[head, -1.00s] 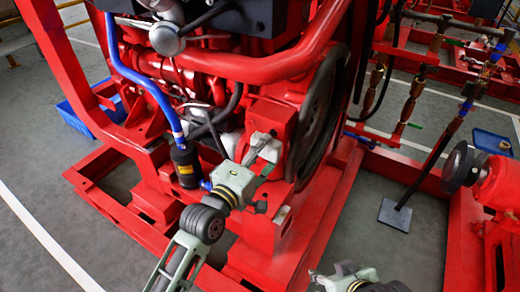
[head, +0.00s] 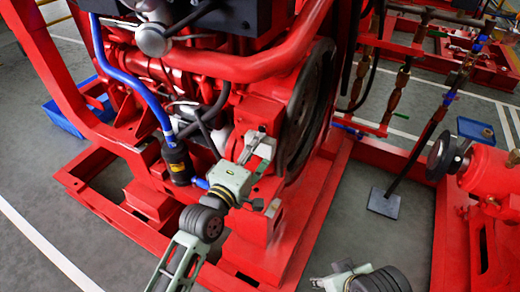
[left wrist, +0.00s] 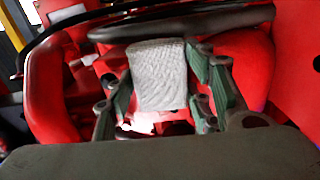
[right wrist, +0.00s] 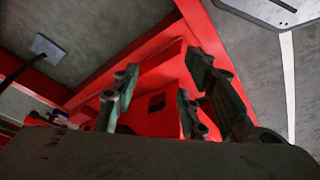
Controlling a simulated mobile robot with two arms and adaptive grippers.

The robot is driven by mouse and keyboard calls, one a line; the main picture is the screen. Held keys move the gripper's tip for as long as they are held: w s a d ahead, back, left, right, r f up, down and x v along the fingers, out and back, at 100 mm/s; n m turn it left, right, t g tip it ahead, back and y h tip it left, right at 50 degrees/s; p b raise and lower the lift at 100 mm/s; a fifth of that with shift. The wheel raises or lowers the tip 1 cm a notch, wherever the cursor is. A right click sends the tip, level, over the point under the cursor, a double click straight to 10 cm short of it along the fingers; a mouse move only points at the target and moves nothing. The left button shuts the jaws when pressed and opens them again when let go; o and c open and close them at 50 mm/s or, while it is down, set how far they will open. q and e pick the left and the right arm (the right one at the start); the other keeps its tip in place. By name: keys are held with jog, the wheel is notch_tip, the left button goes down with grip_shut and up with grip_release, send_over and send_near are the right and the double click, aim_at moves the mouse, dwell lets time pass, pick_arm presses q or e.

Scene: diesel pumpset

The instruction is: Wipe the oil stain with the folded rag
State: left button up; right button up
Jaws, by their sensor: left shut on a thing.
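The folded rag (left wrist: 158,75) is a pale grey, woven-looking pad between the fingers of my left gripper (left wrist: 160,85). In the head view my left gripper (head: 256,152) is in front of the red engine housing beside the large dark flywheel (head: 305,108). It is shut on the rag, and the rag's pale edge shows close to the red housing; I cannot tell whether they touch. My right gripper (right wrist: 158,100) is open and empty above the red base frame (right wrist: 165,65). I cannot make out the oil stain for certain in any view.
A black canister (head: 178,160) with a blue hose (head: 138,75) is left of my left gripper. A thick red pipe (head: 235,65) crosses above. A red cylindrical unit (head: 490,180) stands at the right. Grey floor (head: 340,215) is open inside the frame.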

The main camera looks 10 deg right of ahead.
aim_at(247, 144)
pick_arm(q)
jog(key=shift+w+a+r, duration=0.15)
jog(key=shift+w+a, duration=0.8)
jog(key=shift+a, duration=0.3)
jog(key=w+a, duration=0.1)
jog(key=w+a+b, duration=0.1)
jog(key=shift+a, duration=0.35)
jog(key=shift+w+a, duration=0.2)
jog(key=shift+a, duration=0.2)
pick_arm(e)
jog(key=shift+w+a+f+t, duration=0.15)
jog(key=shift+w+f+t, duration=0.1)
jog(key=shift+w, duration=0.25)
jog(key=shift+w+a+f+t, duration=0.1)
jog(key=shift+w+f+t, duration=0.1)
jog(key=shift+w, duration=0.25)
pick_arm(q)
jog(key=shift+s+a, duration=0.1)
jog(key=shift+s, duration=0.1)
jog(key=shift+p+v, duration=0.95)
jog(key=shift+v, duration=1.85)
pick_arm(e)
jog(key=shift+s+d+r+g, duration=0.2)
jog(key=shift+s+r+g, duration=0.25)
jog(key=shift+s+r, duration=0.4)
